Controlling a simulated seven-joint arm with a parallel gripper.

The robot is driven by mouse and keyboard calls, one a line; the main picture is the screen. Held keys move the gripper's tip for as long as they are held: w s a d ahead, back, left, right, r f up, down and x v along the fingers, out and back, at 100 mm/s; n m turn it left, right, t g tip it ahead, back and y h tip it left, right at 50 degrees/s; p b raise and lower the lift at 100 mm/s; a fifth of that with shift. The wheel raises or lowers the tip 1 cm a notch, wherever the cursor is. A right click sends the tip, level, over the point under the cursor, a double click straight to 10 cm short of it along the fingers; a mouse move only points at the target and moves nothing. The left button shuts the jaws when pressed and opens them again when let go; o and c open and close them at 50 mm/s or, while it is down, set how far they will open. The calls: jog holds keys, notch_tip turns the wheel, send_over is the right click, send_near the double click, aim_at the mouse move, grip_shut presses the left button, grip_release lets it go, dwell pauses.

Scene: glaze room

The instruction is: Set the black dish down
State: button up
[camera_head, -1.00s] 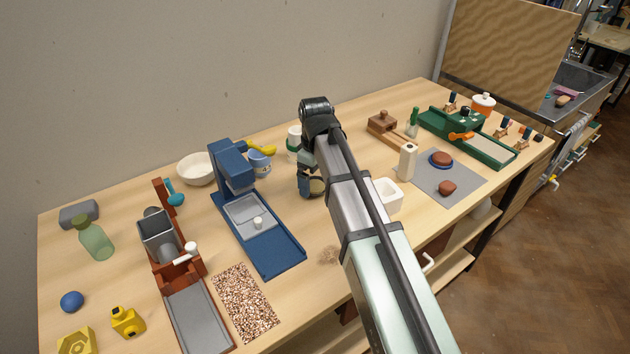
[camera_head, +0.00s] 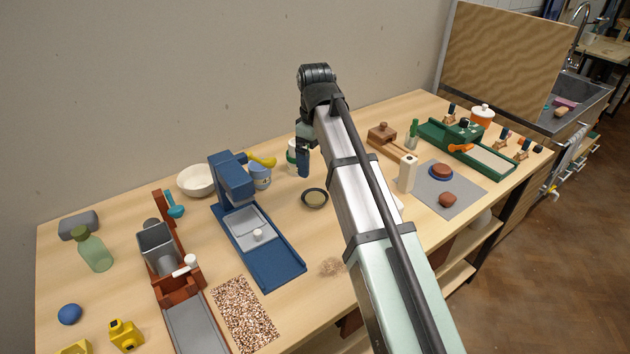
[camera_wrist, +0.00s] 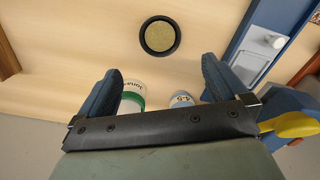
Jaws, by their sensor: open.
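The black dish (camera_head: 314,198) rests on the wooden bench, right of the blue press, with a tan patch inside. In the wrist view the black dish (camera_wrist: 160,36) lies flat and clear of the fingers. My gripper (camera_head: 303,165) is above the bench, up and behind the dish in the head view. In the wrist view my gripper (camera_wrist: 158,84) is open, with its blue fingers wide apart and nothing between them at the dish.
The blue press (camera_head: 258,245) stands left of the dish. A white-and-green container (camera_head: 292,157) and a blue-and-white cup (camera_head: 260,176) stand behind it. A grey mat (camera_head: 452,203) with reddish lumps lies to the right. Bare bench surrounds the dish.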

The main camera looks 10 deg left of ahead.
jog(key=shift+r, duration=0.1)
dwell(0.3)
jog(key=m+t+y, duration=0.1)
jog(key=m+t, duration=0.2)
jog(key=m, duration=0.6)
send_over(315, 198)
jog(key=s, duration=0.1)
jog(key=f, duration=0.7)
jog(key=shift+d+f, duration=0.2)
jog(key=shift+d, duration=0.05)
jog(key=shift+f, duration=0.8)
jog(key=shift+x, duration=1.85)
jog(key=shift+s, duration=0.1)
